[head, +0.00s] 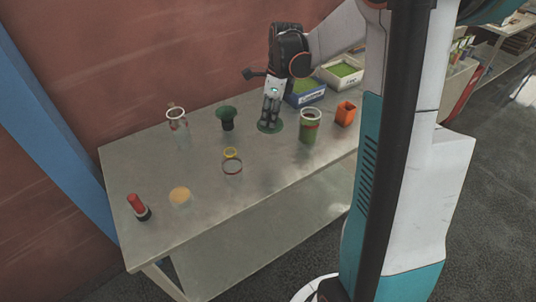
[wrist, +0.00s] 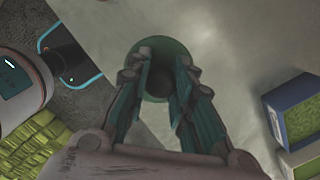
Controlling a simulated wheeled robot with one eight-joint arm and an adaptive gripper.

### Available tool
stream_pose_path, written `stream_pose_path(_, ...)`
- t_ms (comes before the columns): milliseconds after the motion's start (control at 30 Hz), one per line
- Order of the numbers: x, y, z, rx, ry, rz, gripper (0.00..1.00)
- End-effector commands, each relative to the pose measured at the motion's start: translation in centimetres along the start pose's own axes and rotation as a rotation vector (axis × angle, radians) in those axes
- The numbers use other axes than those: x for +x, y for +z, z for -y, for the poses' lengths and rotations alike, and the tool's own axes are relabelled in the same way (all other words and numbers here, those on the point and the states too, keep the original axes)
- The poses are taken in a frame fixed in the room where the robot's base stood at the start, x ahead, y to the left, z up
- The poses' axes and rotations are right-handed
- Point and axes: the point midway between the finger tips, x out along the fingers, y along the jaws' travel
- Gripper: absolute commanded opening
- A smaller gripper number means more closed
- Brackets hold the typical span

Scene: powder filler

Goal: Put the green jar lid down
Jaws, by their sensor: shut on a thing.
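The green jar lid (head: 265,129) is a dark green round disc low over the back middle of the table, right under my gripper (head: 270,120). In the wrist view the lid (wrist: 172,47) shows as a green disc with a darker middle between my fingertips (wrist: 161,78). My gripper points down and is shut on the lid. I cannot tell whether the lid touches the table top. The fingers hide part of it. A glass jar with green contents and a red band (head: 310,128) stands upright just to the right of the lid.
The grey table (head: 205,235) also bears a dark green funnel-like piece (head: 227,115), a clear glass vessel (head: 180,128), an orange box (head: 345,113), a red-capped cylinder (head: 137,205), a yellow disc (head: 180,194) and a yellow ring (head: 231,153). A blue bin (head: 308,98) stands behind.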

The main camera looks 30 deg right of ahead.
Motion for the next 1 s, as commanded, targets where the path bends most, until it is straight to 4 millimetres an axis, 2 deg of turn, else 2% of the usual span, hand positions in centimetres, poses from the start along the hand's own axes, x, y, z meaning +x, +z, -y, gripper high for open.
stream_pose_path(33, 1.6, -0.2, 0.0, 0.000, 0.000, 0.000, 0.05)
stream_pose_path(300, 7.7, -1.1, 0.0, 0.000, 0.000, 0.000, 0.05)
stream_pose_path(433, 9.3, -1.4, 0.0, 0.000, 0.000, 0.000, 0.05)
stream_pose_path(667, 10.6, -1.6, 0.0, 0.000, 0.000, 0.000, 0.05)
stream_pose_path(900, 13.9, -2.1, 0.0, 0.000, 0.000, 0.000, 0.05)
stream_pose_path(1000, 14.1, -2.1, -0.1, 0.000, 0.000, 0.000, 0.05)
